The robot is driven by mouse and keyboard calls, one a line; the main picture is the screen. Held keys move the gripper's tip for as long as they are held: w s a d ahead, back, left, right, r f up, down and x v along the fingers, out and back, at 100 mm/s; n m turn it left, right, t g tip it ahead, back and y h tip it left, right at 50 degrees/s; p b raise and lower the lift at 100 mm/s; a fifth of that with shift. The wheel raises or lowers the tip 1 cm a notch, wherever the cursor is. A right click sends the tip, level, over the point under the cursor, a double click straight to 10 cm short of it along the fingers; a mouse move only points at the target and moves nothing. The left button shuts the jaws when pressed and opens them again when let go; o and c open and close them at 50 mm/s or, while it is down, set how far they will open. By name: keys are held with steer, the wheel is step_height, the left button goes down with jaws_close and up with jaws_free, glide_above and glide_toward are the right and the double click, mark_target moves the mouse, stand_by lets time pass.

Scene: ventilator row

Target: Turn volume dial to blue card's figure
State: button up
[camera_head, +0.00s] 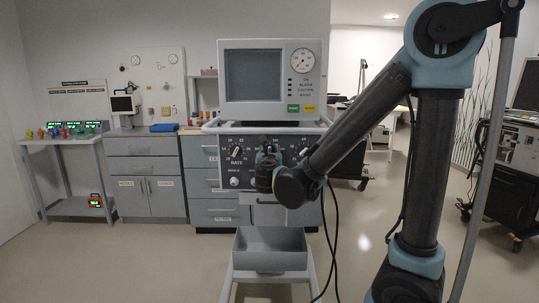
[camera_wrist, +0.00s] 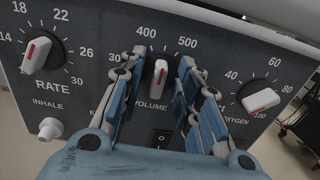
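The volume dial (camera_wrist: 156,82) is a pale knob with a red mark, on the dark ventilator panel in the wrist view. Its mark points up, roughly between the printed 400 and 500. My gripper (camera_wrist: 162,66) is open, with one blue-and-grey finger on each side of the dial. Whether the fingers touch it I cannot tell. The fingers cover other figures of the volume scale. In the head view my gripper (camera_head: 266,160) is at the front panel of the ventilator (camera_head: 270,82) and hides the volume dial. I cannot make out a blue card.
The rate dial (camera_wrist: 37,54) is left of the volume dial, and the oxygen dial (camera_wrist: 260,100) is right. A dark switch (camera_wrist: 160,138) sits below. A grey bin (camera_head: 270,250) is under the ventilator. A side table (camera_head: 66,142) at left holds small coloured items and green displays.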

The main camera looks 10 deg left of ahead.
steer(key=shift+c, duration=0.6)
jaws_close()
steer(key=shift+a, duration=0.1)
steer(key=m, duration=0.8)
steer(key=d+m, duration=0.1)
steer(key=m, duration=0.3)
steer(key=shift+f, duration=0.2)
steer(key=shift+f+m, duration=0.15)
steer(key=shift+m, duration=1.75)
